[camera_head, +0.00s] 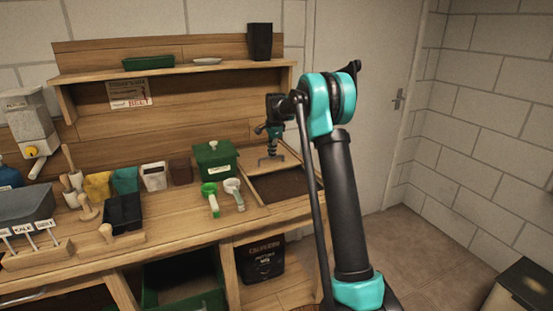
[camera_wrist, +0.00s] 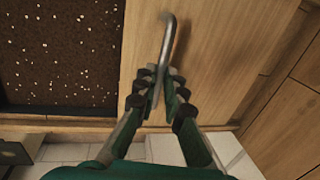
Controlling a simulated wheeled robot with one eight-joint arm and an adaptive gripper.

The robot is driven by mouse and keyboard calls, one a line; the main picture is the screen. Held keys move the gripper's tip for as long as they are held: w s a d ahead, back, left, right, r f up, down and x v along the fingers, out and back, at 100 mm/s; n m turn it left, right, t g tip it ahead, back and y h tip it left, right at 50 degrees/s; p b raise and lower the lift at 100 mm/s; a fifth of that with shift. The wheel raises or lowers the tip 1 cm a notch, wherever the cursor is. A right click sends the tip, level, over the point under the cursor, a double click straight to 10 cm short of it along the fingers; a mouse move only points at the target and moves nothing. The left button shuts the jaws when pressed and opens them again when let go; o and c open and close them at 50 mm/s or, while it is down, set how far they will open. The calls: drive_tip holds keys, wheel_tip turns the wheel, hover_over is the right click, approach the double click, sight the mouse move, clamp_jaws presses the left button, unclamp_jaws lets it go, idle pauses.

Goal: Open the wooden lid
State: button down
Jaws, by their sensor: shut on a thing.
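The wooden lid (camera_head: 256,164) is a flat light-wood panel over the back part of a soil bin set in the bench top at the right. In the wrist view the lid (camera_wrist: 215,45) lies beside the bare dark soil (camera_wrist: 62,45). A grey metal bar handle (camera_wrist: 168,42) stands on the lid. My gripper (camera_wrist: 160,92) is shut on the handle, with its fingers on either side of one end. In the head view my gripper (camera_head: 270,153) is over the lid, and its fingers are small there.
A green lidded box (camera_head: 216,161) and two scoops, green (camera_head: 212,204) and white (camera_head: 234,194), stand left of the bin. A shelf (camera_head: 180,70) runs above the bench. A dark bag (camera_head: 262,262) sits below.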

drive_tip(key=shift+w+a, duration=0.2)
drive_tip(key=shift+w, duration=0.4)
drive_tip(key=c, duration=1.6)
unclamp_jaws()
wheel_tip(320, 180, up, 12)
drive_tip(key=s, duration=0.2)
drive_tip(key=shift+s+d, duration=0.15)
drive_tip(key=shift+d, duration=0.2)
drive_tip(key=shift+f, duration=0.1)
